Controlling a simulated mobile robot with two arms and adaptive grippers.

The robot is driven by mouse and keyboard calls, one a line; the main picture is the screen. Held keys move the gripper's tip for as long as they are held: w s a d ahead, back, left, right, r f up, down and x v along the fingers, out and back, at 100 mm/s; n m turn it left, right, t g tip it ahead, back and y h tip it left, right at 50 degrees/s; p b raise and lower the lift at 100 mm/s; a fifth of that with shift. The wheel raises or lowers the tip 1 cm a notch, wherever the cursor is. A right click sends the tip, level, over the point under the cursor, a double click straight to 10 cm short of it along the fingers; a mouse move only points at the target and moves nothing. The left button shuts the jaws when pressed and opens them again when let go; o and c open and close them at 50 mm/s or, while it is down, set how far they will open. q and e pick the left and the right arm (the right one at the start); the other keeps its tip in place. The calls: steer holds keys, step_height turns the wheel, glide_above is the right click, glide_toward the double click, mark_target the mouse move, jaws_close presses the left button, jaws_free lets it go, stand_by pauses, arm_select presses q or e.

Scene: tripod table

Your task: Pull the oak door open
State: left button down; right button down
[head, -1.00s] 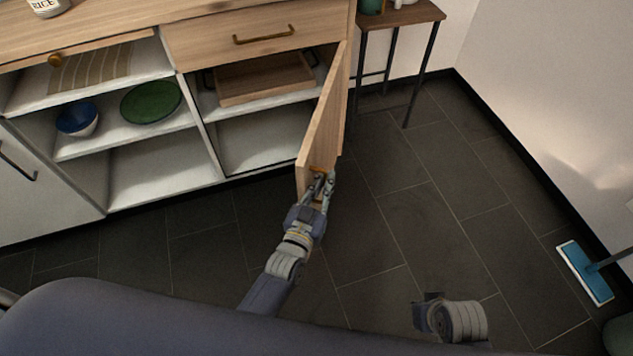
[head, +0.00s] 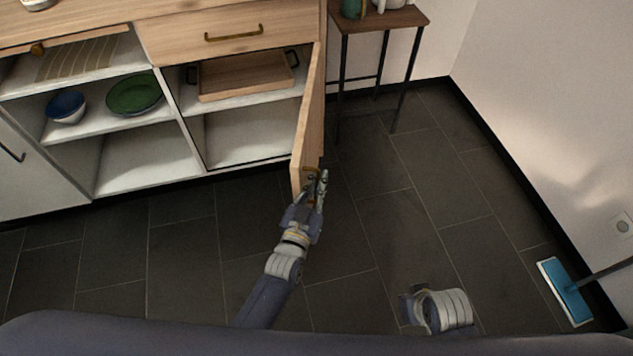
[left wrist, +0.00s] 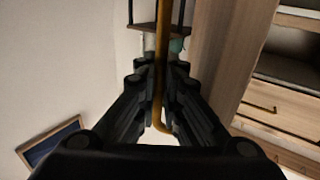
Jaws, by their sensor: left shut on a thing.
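The oak door (head: 309,120) stands swung out from the right side of the cabinet, seen nearly edge-on in the head view. Its brass handle (head: 311,171) is near the free edge. My left gripper (head: 317,180) is shut on that handle. In the left wrist view the brass handle bar (left wrist: 159,75) runs between the two black fingers, with the oak door (left wrist: 225,55) to its right. My right arm shows at the bottom of the head view, but its fingers cannot be made out.
The open compartment holds a wooden tray (head: 243,80). A blue bowl (head: 66,107) and green plate (head: 135,94) sit on the left shelves. A small side table (head: 385,20) stands right of the cabinet. A blue mop (head: 565,290) lies by the right wall. The dark floor between is clear.

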arm_select(q)
steer(key=shift+s+d+f, duration=0.2)
steer(key=shift+d, duration=0.2)
steer(key=c, duration=2)
jaws_free()
steer(key=shift+w+a+r, duration=0.15)
steer(key=v, duration=1.2)
